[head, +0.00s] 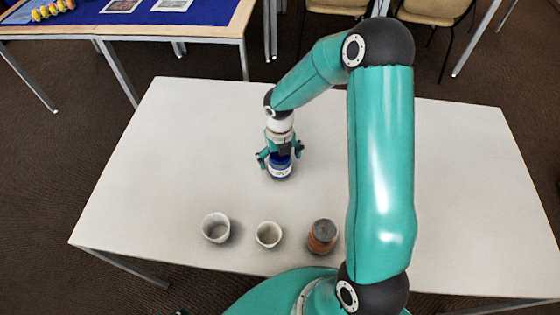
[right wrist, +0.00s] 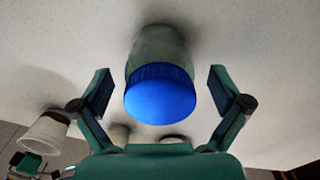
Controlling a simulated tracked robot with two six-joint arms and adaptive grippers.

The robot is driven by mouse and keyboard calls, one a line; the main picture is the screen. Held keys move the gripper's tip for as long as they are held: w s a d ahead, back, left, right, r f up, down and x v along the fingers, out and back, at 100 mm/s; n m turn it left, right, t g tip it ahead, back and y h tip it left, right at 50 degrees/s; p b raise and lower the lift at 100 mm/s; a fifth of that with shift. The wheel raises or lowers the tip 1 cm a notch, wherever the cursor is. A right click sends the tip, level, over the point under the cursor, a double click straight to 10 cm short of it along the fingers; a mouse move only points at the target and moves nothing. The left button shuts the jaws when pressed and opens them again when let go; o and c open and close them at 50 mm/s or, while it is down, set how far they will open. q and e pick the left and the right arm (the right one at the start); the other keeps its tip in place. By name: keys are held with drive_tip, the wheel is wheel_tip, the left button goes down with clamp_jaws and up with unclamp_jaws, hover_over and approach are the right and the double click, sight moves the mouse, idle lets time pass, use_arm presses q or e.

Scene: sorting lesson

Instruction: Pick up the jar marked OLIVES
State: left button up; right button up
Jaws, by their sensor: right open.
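A jar with a blue lid (head: 281,172) stands upright on the white table. Its pale label shows in the head view, but the lettering is too small to read. In the right wrist view the blue lid (right wrist: 160,98) faces the camera, with the greyish jar body beyond it. My right gripper (head: 280,154) is over the jar, pointing down. Its open fingers are on either side of the lid, with a visible gap on both sides in the right wrist view (right wrist: 160,93). My left gripper is not in view.
Two whitish cups, a left one (head: 214,230) and a middle one (head: 267,236), stand near the table's front edge. The white table (head: 180,140) is clear around the blue-lidded jar.

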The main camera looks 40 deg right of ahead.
drive_tip(key=shift+f, duration=0.7)
drive_tip(key=c, duration=1.4)
drive_tip(key=shift+o, duration=0.2)
drive_tip(key=shift+r, duration=0.1)
